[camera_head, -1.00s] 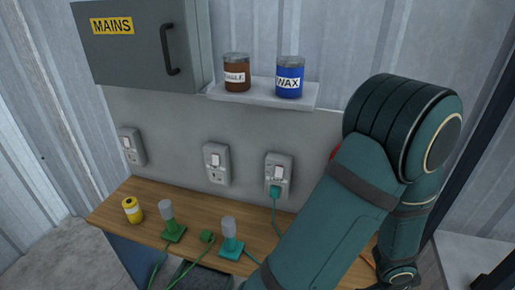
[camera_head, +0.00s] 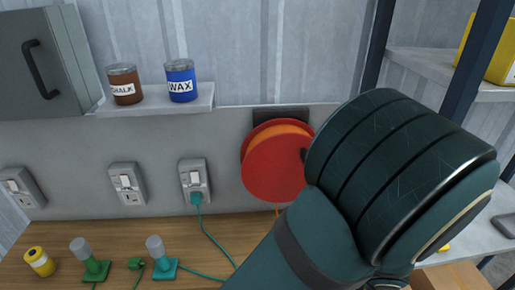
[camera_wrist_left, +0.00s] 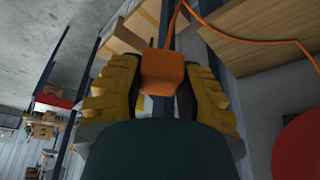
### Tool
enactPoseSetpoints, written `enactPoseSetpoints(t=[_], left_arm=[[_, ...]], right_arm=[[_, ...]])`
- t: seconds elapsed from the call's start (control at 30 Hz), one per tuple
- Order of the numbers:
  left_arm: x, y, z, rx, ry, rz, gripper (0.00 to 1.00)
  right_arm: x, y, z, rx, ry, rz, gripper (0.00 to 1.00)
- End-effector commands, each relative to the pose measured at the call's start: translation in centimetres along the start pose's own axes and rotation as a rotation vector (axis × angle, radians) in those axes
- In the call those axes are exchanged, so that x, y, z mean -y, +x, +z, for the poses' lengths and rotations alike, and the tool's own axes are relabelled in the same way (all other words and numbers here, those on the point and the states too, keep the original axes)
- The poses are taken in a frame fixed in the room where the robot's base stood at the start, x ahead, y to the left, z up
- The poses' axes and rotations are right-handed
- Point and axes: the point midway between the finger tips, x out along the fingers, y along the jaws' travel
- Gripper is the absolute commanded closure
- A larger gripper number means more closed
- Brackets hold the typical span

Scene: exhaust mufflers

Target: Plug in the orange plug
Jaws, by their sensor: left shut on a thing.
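The orange plug (camera_wrist_left: 163,72) sits between the yellow fingers of my left gripper (camera_wrist_left: 163,84) in the left wrist view. The gripper is shut on it. An orange cord (camera_wrist_left: 240,40) runs from the plug across to the right. In the head view this gripper is hidden or out of frame. Three wall sockets show there: the left one (camera_head: 22,187) and middle one (camera_head: 128,184) have no plug in them, and the right one (camera_head: 195,180) holds a teal plug (camera_head: 197,198). A red reel (camera_head: 270,175) with an orange drum hangs right of them.
The wooden bench (camera_head: 225,225) carries a yellow spool (camera_head: 39,261), a green stand (camera_head: 92,265), a green plug (camera_head: 136,264) and a teal stand (camera_head: 161,264). A shelf (camera_head: 150,106) above holds chalk and wax jars. My arm covers the right foreground.

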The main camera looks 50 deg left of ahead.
Motion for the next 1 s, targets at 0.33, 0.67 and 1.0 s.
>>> enactPoseSetpoints(t=[0.33, 0.67, 1.0], left_arm=[[0.2, 0.3, 0.6, 0.038, -0.004, 0.008, 0.95], [0.5, -0.4, -2.0, 0.009, -0.022, -0.001, 0.95], [0.6, -1.2, -3.5, -0.001, -0.028, -0.007, 0.95]], right_arm=[[0.0, 0.0, 0.0, 0.0, 0.0, 0.0, 0.53], [0.0, 0.1, 0.0, 0.0, 0.0, 0.0, 0.53], [-0.1, 0.1, 0.1, 0.001, 0.0, 0.0, 0.53]])
